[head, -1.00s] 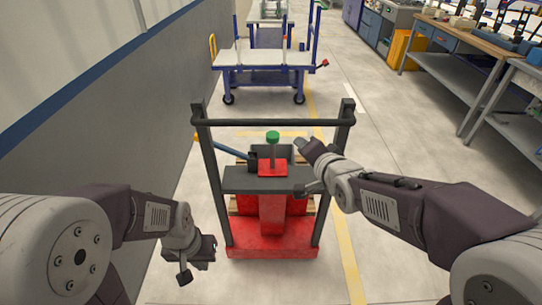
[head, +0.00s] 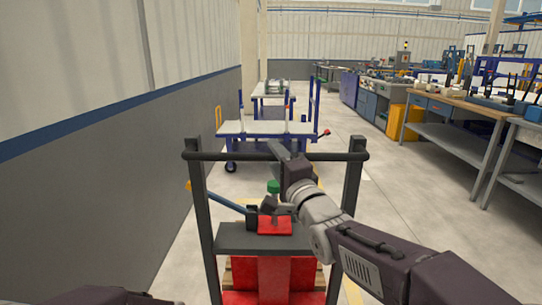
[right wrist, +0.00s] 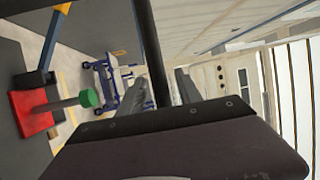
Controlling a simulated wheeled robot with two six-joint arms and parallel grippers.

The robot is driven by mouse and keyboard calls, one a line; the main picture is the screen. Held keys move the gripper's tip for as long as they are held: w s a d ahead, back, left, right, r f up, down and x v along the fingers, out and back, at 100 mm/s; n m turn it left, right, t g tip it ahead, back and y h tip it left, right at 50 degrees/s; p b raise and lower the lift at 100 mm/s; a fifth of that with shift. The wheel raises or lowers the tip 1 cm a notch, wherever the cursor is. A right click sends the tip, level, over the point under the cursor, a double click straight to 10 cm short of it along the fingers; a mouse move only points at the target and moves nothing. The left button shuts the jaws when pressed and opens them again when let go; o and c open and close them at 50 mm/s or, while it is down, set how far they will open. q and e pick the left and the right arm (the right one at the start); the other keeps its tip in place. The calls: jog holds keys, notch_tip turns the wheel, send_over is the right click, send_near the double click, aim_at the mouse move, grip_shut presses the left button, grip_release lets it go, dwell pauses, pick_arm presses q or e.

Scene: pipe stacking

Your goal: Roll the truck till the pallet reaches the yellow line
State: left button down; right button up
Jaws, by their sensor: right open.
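The red and dark grey truck (head: 264,239) stands ahead of me, with a black crossbar (head: 225,156) on two uprights. A green knob (head: 273,187) on a red block shows below the bar; it also shows in the right wrist view (right wrist: 89,98). A little of the wooden pallet (head: 228,275) shows behind the truck's red body. My right gripper (head: 288,150) is at the bar. In the right wrist view its open fingers (right wrist: 160,92) stand on either side of the bar. A yellow floor line (head: 353,291) shows right of the truck. My left gripper is out of view.
A blue cart with a pale top (head: 265,128) stands beyond the truck. A grey wall (head: 190,165) runs along the left. Workbenches (head: 455,108) and a yellow bin (head: 405,120) line the right. Open floor (head: 400,200) lies between.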

jog(key=shift+x, duration=1.35)
grip_shut()
dwell(0.4)
